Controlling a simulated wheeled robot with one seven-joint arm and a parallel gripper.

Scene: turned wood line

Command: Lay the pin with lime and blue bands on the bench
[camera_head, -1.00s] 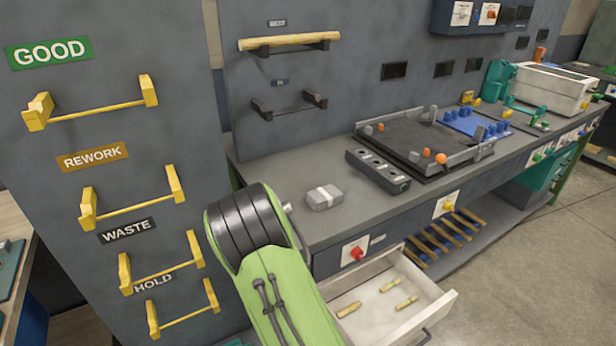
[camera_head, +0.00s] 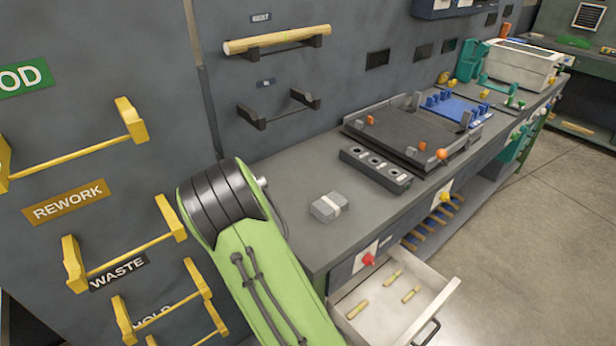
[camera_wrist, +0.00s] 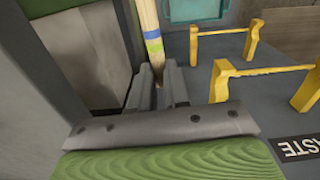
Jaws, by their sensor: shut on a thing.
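In the wrist view a pale wooden pin (camera_wrist: 146,20) with a lime band and a blue band stands up between the grey jaws of my gripper (camera_wrist: 158,88). My gripper is shut on its lower part; the pin's far end runs out of the picture. The bench (camera_head: 285,190) is a long grey top in the head view, with a clear stretch at its near left end. My gripper and the held pin do not show in the head view, where my green arm covers the bench's near left corner.
On the bench are a grey block with a pale band (camera_head: 328,207), a black holed block (camera_head: 375,168) and a dark tray (camera_head: 400,135). An open drawer (camera_head: 440,290) holds several short pins. Yellow racks (camera_head: 125,255) stick out at left. A long rod (camera_head: 277,40) rests on wall brackets.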

